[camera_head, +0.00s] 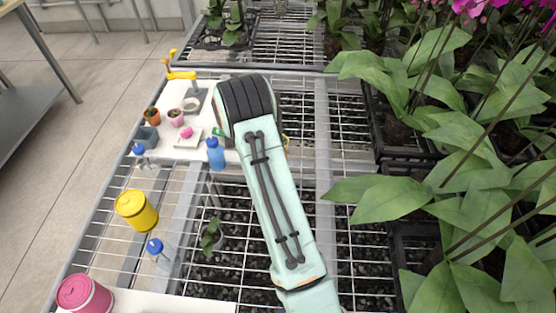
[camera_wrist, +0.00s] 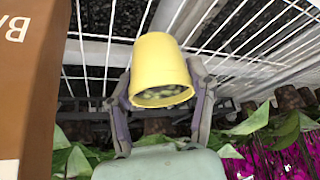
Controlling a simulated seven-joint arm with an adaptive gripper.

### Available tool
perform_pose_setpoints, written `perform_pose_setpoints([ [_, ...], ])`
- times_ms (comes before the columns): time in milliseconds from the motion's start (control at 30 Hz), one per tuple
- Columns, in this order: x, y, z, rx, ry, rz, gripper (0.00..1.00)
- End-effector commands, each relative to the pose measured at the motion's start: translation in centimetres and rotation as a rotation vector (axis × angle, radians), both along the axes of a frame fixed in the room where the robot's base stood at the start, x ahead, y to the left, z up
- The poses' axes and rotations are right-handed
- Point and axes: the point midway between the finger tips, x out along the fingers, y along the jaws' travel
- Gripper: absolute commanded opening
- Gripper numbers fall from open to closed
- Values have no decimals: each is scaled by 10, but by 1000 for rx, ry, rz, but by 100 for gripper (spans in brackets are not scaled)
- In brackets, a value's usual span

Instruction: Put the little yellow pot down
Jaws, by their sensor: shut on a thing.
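The little yellow pot (camera_wrist: 160,62) is between the two fingers of my gripper (camera_wrist: 161,84) in the wrist view. The gripper is shut on its sides. Its open mouth, with pale bits inside, faces the camera. The pot appears to be over wire mesh, but I cannot tell whether it touches it. In the head view my arm hides the gripper and most of what it holds; only a small yellow patch shows beside the arm.
A white board (camera_head: 168,153) carries small pots, a square dish and a blue bottle (camera_head: 215,154). A yellow canister (camera_head: 136,209) and a pink canister (camera_head: 85,294) stand at left. Leafy orchids (camera_head: 470,150) crowd the right. A brown lettered object (camera_wrist: 30,60) is close by in the wrist view.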

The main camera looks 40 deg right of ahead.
Motion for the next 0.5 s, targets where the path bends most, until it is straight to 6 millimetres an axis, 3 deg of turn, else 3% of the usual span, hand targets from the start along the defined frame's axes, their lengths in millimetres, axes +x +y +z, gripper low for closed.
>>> perform_pose_setpoints([
  [100, 0, 0, -18, 0, 0, 0, 17],
  [500, 0, 0, -61, -1, -2, 1, 17],
])
